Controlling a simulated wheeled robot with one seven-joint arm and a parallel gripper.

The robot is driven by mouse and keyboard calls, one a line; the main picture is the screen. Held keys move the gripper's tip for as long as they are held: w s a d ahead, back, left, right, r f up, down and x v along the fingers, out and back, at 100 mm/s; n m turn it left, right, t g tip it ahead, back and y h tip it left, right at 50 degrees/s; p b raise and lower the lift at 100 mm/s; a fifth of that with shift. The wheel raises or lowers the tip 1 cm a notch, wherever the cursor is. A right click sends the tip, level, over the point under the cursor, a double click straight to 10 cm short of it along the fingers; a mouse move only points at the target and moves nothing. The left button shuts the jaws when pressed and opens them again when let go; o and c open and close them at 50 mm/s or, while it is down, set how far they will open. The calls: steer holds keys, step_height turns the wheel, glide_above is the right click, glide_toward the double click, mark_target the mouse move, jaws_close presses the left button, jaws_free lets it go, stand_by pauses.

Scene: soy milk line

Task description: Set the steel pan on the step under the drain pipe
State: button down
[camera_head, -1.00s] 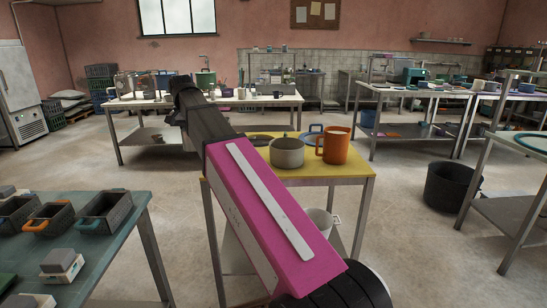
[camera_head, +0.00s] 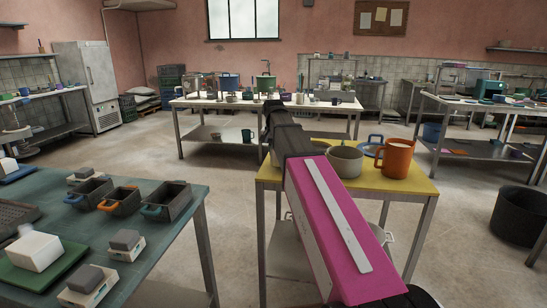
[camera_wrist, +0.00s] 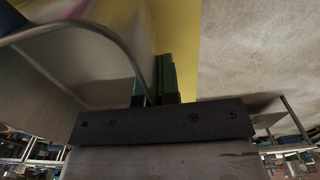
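The steel pan (camera_wrist: 75,75) fills the left of the wrist view, a shiny metal wall with a curved rim. The rim runs in between the two green fingers of my gripper (camera_wrist: 157,82), which are close together on it. A strip of the yellow table (camera_wrist: 186,40) shows just beyond the fingers. In the head view my arm reaches forward over that table and hides the gripper and the pan. I cannot make out the drain pipe or the step.
A grey pot (camera_head: 345,161) and an orange mug (camera_head: 396,158) stand on the yellow table. A teal table (camera_head: 150,245) with several small bins is at left. A long white table (camera_head: 330,105) stands behind. A black bucket (camera_head: 518,216) is at right. Floor between the tables is clear.

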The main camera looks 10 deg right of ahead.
steer(key=shift+f, duration=1.15)
steer(key=c, duration=1.3)
jaws_free()
steer(key=shift+f, duration=0.1)
steer(key=shift+c, duration=0.2)
